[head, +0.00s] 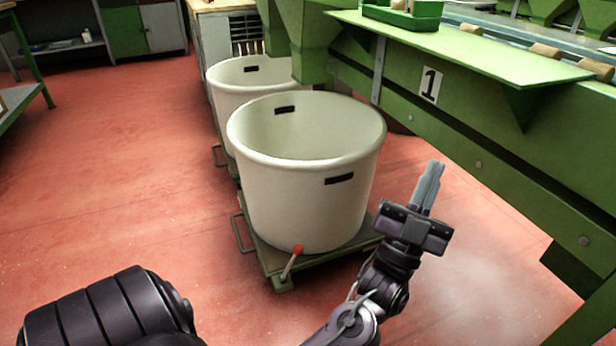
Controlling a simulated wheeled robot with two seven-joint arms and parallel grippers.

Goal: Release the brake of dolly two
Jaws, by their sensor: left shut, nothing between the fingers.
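A low green dolly (273,263) stands on the floor in the middle with a big empty white tub (300,200) on it. A brake lever with a red knob (298,249) sticks up, tilted, at its front corner. A second white tub (225,97) stands behind on another dolly (219,155), mostly hidden; no lever shows there. I see no number on either dolly. My left gripper (433,172) is shut and empty, pointing up, to the right of the front tub and apart from the lever. My right gripper is out of view.
A green machine (480,150) with a number 1 plate (430,85) runs along the right. Its shelf (470,50) overhangs the floor. A green bench (25,100) stands at the far left. The red floor (120,190) left of the dollies is clear.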

